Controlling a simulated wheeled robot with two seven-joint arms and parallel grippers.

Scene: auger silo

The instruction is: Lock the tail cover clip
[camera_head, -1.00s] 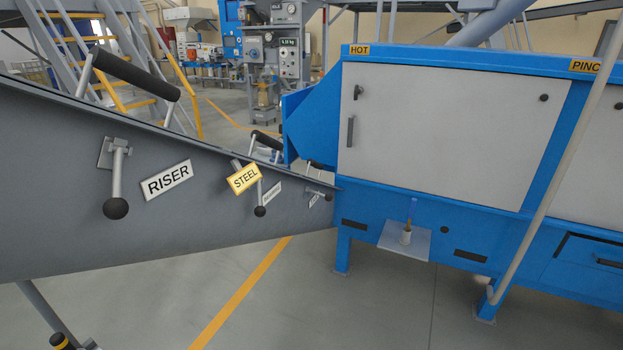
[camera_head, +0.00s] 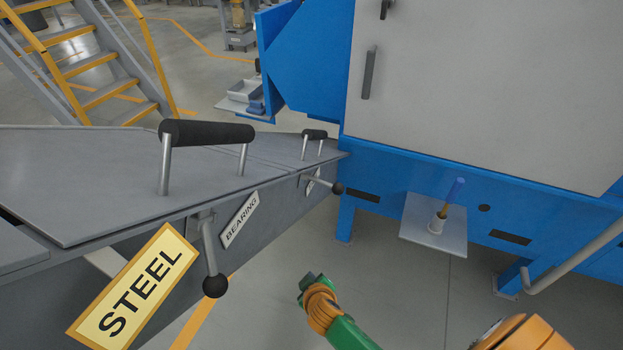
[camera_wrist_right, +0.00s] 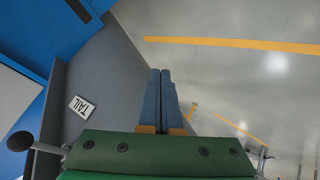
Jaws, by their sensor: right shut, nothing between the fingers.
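The tail cover (camera_head: 290,148) is the farthest grey lid on the trough, with a small black handle, and it lies down on the trough. Its clip (camera_head: 337,188) is a short metal lever with a black ball, sticking out sideways to the right beside a small white label. In the right wrist view the clip's ball (camera_wrist_right: 20,142) is at the left edge, left of the TAIL label (camera_wrist_right: 82,106). My right gripper (camera_head: 307,281) is shut and empty, in front of and below the clip, apart from it. Its fingers (camera_wrist_right: 160,72) show in the wrist view. My left gripper is out of view.
The bearing lever (camera_head: 214,285) hangs down beside the BEARING label (camera_head: 240,219). A yellow STEEL tag (camera_head: 135,290) is in the near left. The blue machine (camera_head: 430,165) stands right of the clip, with a small shelf (camera_head: 440,240) jutting out. Open floor lies between.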

